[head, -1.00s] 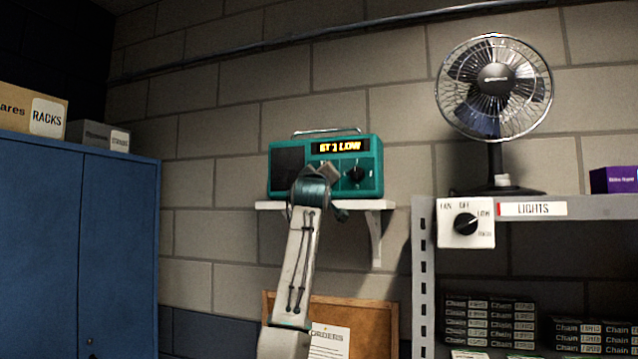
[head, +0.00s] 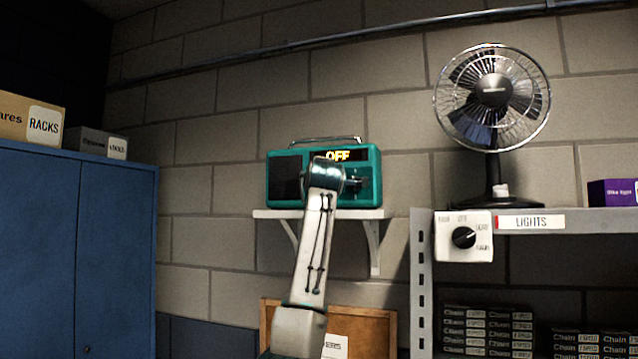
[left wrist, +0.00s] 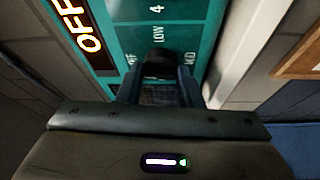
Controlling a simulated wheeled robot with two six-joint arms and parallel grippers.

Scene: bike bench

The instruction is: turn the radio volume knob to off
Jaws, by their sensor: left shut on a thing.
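The teal radio (head: 372,164) sits on a small white wall shelf, and its display (head: 343,155) reads OFF. In the left wrist view the display (left wrist: 84,35) also reads OFF, and the dark volume knob (left wrist: 159,59) stands on the teal front panel by the printed labels. My left gripper (left wrist: 158,82) has a finger on each side of this knob and is shut on it. In the head view my left arm covers part of the radio front, and the knob is mostly hidden there. My right gripper is in neither view.
The white shelf (head: 330,214) is under the radio. To the right, a grey rack carries a desk fan (head: 492,95) and a white switch plate (head: 448,247) with a dark knob. A blue cabinet (head: 60,240) stands at left. A cork board (head: 378,330) hangs below.

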